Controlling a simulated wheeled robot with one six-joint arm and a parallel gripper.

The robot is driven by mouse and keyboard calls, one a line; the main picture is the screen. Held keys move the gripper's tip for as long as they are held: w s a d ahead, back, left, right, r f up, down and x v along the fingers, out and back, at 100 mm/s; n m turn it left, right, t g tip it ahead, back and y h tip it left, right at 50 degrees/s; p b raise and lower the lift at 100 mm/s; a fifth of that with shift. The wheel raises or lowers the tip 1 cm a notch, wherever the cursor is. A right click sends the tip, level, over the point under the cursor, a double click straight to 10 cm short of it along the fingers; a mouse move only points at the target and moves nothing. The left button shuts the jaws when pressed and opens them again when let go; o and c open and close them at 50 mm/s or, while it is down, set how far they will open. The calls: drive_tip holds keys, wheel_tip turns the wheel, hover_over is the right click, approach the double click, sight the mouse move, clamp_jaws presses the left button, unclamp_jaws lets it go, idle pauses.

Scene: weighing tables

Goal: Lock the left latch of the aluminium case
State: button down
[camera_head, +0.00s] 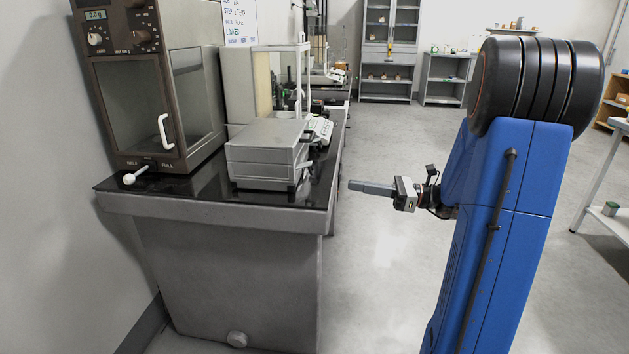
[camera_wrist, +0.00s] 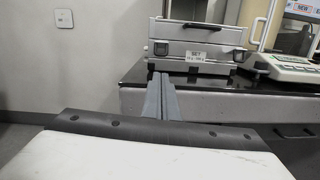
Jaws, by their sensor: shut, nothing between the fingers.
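The aluminium case (camera_head: 262,158) lies closed, lid down, on the black-topped table. In the wrist view the case (camera_wrist: 215,40) shows its front, with a handle (camera_wrist: 200,26) on the lid. The left latch (camera_wrist: 161,48) is a small dark fitting at the front's left end; the right latch (camera_wrist: 239,55) is at the other end. Whether either is locked is too small to tell. My gripper (camera_head: 351,186) is shut and empty, apart from the case, off the table's right edge. In the wrist view its fingertips (camera_wrist: 162,76) appear below the left latch.
The table (camera_head: 215,210) has a dark cabinet (camera_head: 150,90) with a glass door at left. A balance (camera_wrist: 285,67) stands beside the case, with a glass enclosure (camera_head: 275,80) behind. Open floor (camera_head: 390,255) lies right of the table. A SET label (camera_wrist: 195,57) is between the latches.

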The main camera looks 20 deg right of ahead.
sight(324, 191)
drive_tip(key=shift+a, duration=0.1)
drive_tip(key=shift+x, duration=4.95)
drive_tip(key=shift+s+r+g+h, duration=0.1)
drive_tip(key=shift+r+g+h, duration=0.2)
drive_tip(key=shift+r+h, duration=0.15)
drive_tip(key=shift+d+r+g+h, duration=0.25)
drive_tip(key=shift+r+g+h, duration=0.15)
drive_tip(key=shift+r+h, duration=0.35)
drive_tip(key=shift+s+r+g+h, duration=0.1)
drive_tip(key=shift+r+g+h, duration=0.6)
drive_tip(key=shift+r+h, duration=0.35)
drive_tip(key=shift+a+r+g+h, duration=0.15)
drive_tip(key=shift+r+g+h, duration=0.65)
drive_tip(key=shift+h, duration=0.45)
drive_tip(key=h, duration=0.1)
drive_tip(key=r+g+h, duration=0.1)
drive_tip(key=r+h, duration=0.1)
drive_tip(key=shift+w+a+r+g, duration=0.1)
drive_tip(key=shift+w+a+g, duration=0.2)
drive_tip(key=shift+w+a, duration=0.1)
drive_tip(key=shift+r, duration=0.15)
